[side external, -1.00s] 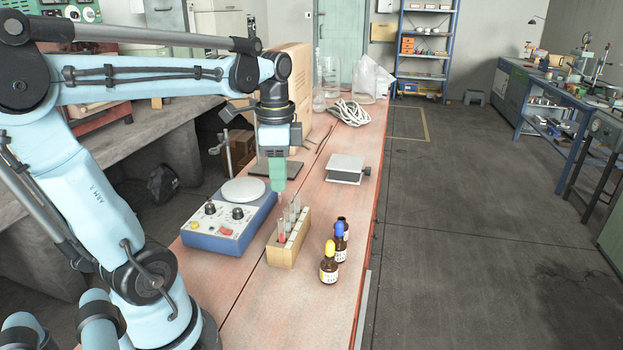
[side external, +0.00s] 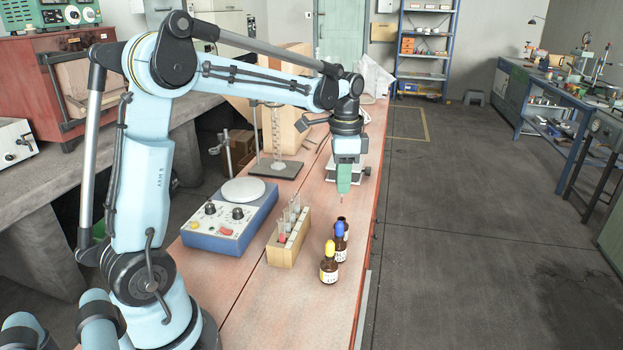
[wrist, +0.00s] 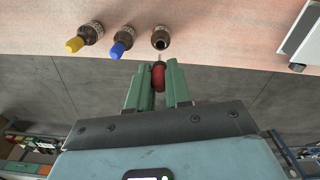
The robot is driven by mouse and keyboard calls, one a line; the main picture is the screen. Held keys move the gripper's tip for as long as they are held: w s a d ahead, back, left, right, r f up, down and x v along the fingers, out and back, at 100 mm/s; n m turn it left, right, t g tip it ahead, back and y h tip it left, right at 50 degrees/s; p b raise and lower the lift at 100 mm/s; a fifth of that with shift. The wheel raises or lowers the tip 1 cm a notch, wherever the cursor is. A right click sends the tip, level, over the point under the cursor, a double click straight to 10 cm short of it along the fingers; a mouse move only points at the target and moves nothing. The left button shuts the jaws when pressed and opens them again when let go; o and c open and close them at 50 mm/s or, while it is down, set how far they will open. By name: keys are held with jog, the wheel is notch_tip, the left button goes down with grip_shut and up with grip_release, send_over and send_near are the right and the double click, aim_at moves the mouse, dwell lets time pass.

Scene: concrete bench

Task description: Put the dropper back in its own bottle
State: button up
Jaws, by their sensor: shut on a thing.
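My gripper (side external: 343,186) has green fingers, and in the wrist view (wrist: 158,82) they are shut on the red bulb of the dropper (wrist: 158,77). The dropper's thin tip (side external: 341,198) points down, in the air above the bottles. An open brown bottle without a cap (wrist: 160,39) is the nearest to it; its neck also shows in the side view (side external: 344,221). A bottle with a blue cap (side external: 340,229) and one with a yellow cap (side external: 328,264) stand in the same row, nearer the side camera. The dropper's exact offset from the open mouth is unclear.
A wooden rack (side external: 286,254) with several test tubes, one holding red liquid, stands left of the bottles. A blue stirrer (side external: 232,226) is farther left. A lab jack (side external: 369,170) stands behind my gripper. The bench edge (side external: 371,262) is close on the right.

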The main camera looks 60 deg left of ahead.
jog(key=shift+w+f, duration=0.15)
jog(key=shift+f, duration=1.55)
jog(key=shift+f, duration=1.15)
jog(key=shift+f, duration=0.8)
jog(key=shift+f, duration=0.1)
jog(key=o, duration=1.1)
jog(key=shift+r, duration=3.5)
